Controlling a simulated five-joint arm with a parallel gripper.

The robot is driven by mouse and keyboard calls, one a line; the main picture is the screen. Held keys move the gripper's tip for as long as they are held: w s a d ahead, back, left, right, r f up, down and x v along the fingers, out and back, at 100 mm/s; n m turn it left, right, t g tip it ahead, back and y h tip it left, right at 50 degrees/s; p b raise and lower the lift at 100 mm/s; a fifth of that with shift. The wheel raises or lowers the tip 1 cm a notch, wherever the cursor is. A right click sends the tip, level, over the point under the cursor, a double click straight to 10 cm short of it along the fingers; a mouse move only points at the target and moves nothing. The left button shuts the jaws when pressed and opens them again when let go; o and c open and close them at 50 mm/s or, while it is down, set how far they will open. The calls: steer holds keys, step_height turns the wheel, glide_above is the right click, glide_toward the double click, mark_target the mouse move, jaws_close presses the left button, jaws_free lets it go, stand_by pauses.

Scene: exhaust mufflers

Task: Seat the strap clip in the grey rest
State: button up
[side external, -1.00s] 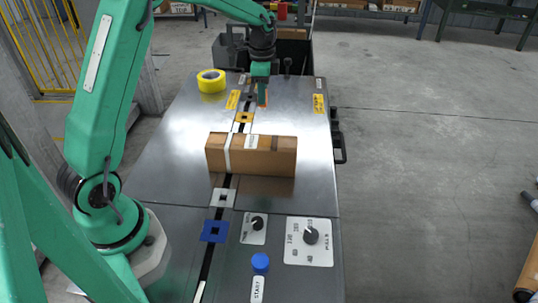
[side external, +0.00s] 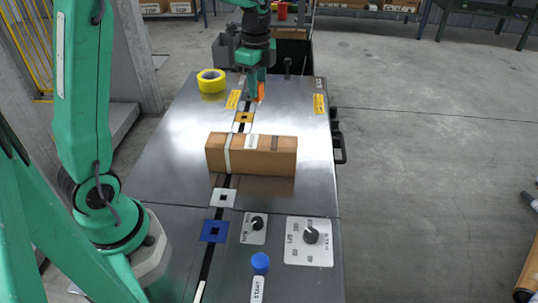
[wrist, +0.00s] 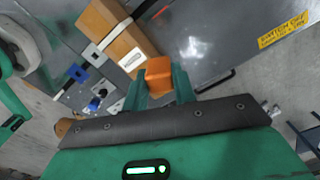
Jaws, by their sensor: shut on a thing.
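My gripper (side external: 256,94) is shut on the orange strap clip (side external: 260,91), above the far end of the metal table. In the wrist view the clip (wrist: 159,74) sits between the two green fingertips. The grey rest (side external: 214,197) is a light square plate with a dark square hole, on the dark strap channel in front of the carton. It also shows in the wrist view (wrist: 88,54), up and left of the clip. My gripper is well behind the grey rest, with the carton between.
A brown carton (side external: 270,160) with a white strap lies across the channel. A yellow tape roll (side external: 211,78) stands at the far left. Dials and a blue button (side external: 260,262) occupy the front.

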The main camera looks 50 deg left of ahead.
steer(key=s+d+f+m, duration=0.1)
steer(key=s+d+m, duration=0.3)
steer(key=s+m, duration=0.4)
steer(key=s+d+f+m, duration=0.1)
steer(key=s+d+m, duration=0.35)
steer(key=s, duration=0.55)
step_height(320, 180, down, 9)
steer(key=shift+r+m, duration=0.15)
steer(key=shift+m, duration=0.2)
steer(key=shift+s+a+f, duration=0.1)
steer(key=shift+f, duration=0.1)
steer(key=shift+f, duration=2.7)
steer(key=shift+f, duration=0.45)
stand_by(0.4)
steer(key=o, duration=1)
steer(key=shift+r, duration=0.2)
